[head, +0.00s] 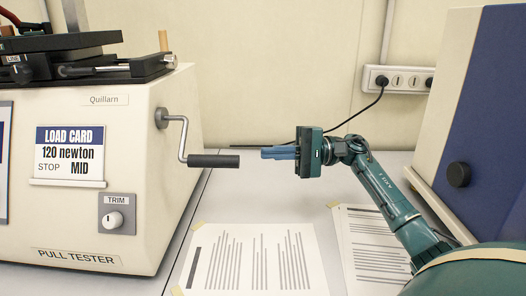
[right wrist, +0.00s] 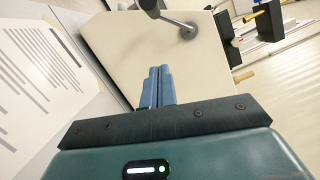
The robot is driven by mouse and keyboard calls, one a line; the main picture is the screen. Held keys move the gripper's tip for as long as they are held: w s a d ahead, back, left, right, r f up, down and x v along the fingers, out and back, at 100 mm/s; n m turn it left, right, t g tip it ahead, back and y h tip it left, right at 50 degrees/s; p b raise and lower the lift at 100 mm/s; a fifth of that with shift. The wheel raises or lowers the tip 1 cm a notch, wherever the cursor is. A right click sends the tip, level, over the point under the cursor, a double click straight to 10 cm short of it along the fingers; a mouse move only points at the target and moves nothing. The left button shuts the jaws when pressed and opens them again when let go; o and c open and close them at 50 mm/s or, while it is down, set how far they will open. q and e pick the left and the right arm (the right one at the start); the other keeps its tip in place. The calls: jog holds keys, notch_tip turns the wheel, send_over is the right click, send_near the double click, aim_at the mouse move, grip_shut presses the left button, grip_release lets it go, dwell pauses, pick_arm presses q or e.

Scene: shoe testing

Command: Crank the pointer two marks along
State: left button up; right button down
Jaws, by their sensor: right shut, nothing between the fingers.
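The crank (head: 182,138) sits on the right side of the cream pull tester (head: 130,225), with its arm hanging down and its dark grip (head: 214,161) sticking out to the right. My right gripper (head: 263,153) is shut and empty, just right of the grip's end. Its blue fingers point left, with a small gap to the grip. In the right wrist view, the shut fingers (right wrist: 158,70) are in the middle and the crank hub (right wrist: 188,31) is beyond them. The load card (head: 70,153) reads 120 newton, STOP MID. I cannot make out a pointer or its marks. My left gripper is not in view.
A TRIM knob (head: 115,219) is on the tester's front. Printed sheets (head: 255,262) lie taped on the grey table. A blue-fronted machine (head: 480,130) with a black knob stands at the right. A power strip (head: 398,80) with a cable is on the wall.

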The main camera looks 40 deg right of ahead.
pick_arm(q)
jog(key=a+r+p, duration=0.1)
jog(key=p, duration=0.1)
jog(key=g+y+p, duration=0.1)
jog(key=p, duration=0.2)
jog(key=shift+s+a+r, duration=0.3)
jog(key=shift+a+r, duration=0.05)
pick_arm(e)
jog(key=a+r, duration=0.1)
jog(key=a, duration=0.9)
jog(key=shift+w+r, duration=0.15)
jog(key=shift+r, duration=0.25)
